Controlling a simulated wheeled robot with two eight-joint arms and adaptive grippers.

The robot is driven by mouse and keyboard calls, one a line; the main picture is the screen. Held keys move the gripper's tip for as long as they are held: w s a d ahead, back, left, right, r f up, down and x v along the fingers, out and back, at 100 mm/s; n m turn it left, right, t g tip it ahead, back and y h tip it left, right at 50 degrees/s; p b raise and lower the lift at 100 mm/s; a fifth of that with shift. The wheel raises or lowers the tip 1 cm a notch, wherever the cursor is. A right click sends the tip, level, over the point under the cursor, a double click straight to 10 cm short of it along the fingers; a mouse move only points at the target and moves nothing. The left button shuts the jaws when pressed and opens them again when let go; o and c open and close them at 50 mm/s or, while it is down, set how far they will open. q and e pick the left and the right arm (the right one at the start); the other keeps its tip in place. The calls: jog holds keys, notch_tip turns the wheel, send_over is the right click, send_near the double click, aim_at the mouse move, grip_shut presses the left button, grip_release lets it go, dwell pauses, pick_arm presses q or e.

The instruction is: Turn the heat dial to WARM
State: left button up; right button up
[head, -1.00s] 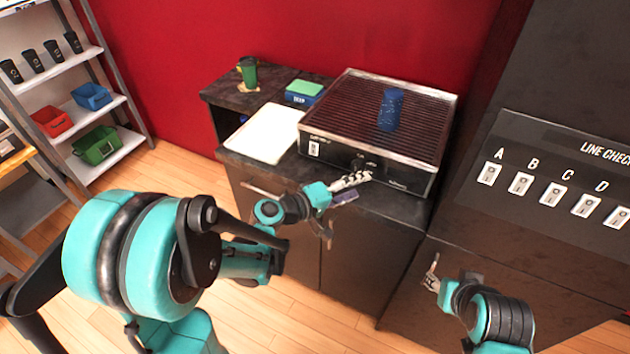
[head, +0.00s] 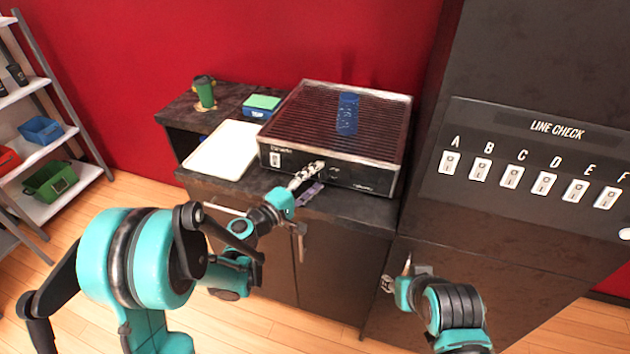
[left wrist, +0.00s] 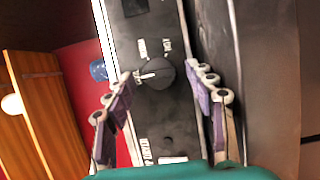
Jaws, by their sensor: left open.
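The heat dial is a round black knob with a pale pointer mark, seen in the left wrist view (left wrist: 158,74) on the dark front panel of the grill (head: 345,130). Small pale labels stand beside it, too blurred to read. My left gripper (head: 308,180) is at the grill's front panel. In the left wrist view its open fingers (left wrist: 164,76) lie on either side of the dial, with gaps between; I cannot tell their depth relative to it. My right gripper (head: 397,275) hangs low, in front of the dark cabinet, away from the dial; its opening is unclear.
A blue patterned cup (head: 347,114) stands on the grill top. A white tray (head: 222,150), a green-topped blue box (head: 261,105) and a green cup (head: 205,92) are on the counter to the left. A switch panel (head: 535,150) is at right.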

pick_arm(q)
jog(key=shift+w+d, duration=0.2)
jog(key=shift+c, duration=0.4)
jog(key=c, duration=1.1)
